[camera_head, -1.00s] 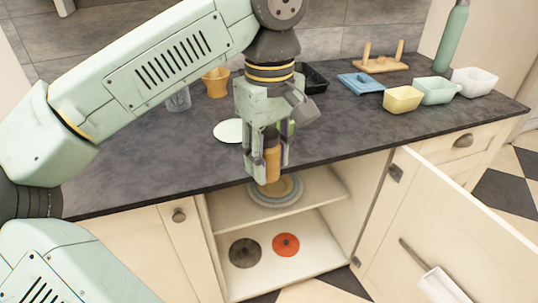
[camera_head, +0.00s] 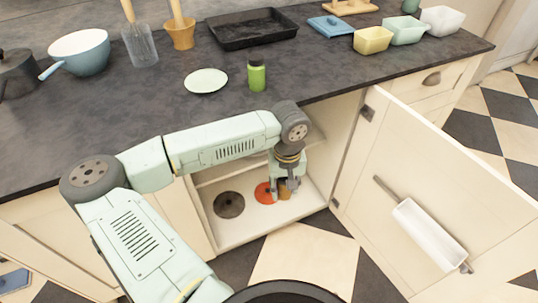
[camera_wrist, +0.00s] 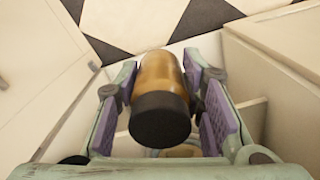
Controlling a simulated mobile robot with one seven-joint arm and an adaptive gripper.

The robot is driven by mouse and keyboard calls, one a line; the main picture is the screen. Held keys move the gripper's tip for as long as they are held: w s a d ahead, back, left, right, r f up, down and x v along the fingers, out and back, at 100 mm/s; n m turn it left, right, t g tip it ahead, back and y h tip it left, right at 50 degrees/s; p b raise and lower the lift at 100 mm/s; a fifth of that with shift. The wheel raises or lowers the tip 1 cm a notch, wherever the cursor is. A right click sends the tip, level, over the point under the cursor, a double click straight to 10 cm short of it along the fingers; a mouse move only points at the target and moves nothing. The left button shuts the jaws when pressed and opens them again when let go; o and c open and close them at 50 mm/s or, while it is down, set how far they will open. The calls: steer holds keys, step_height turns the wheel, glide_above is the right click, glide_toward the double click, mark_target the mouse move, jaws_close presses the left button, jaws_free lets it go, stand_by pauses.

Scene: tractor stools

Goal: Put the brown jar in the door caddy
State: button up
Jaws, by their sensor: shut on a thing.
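The brown jar (camera_wrist: 160,95) with a black lid is between the purple pads of my gripper (camera_wrist: 165,85) in the wrist view. My gripper is shut on it. In the head view my gripper (camera_head: 284,191) is low in front of the open cabinet, and the jar (camera_head: 285,189) shows only in part behind the fingers. The door caddy (camera_head: 430,235) is a white trough on the inside of the open cabinet door (camera_head: 410,165), to the right of my gripper and apart from it. The caddy looks empty.
The cabinet floor holds a dark disc (camera_head: 229,204) and a red disc (camera_head: 264,193). On the counter stand a green jar (camera_head: 257,75), a pale plate (camera_head: 206,81), a black tray (camera_head: 250,28) and a blue pan (camera_head: 80,52). Checkered floor lies free before the cabinet.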

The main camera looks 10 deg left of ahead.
steer(key=w+d+f+m, duration=0.1)
steer(key=f, duration=0.6)
steer(key=w+d+f+m, duration=0.2)
steer(key=f, duration=0.5)
steer(key=shift+w+d, duration=0.15)
steer(key=shift+w, duration=0.1)
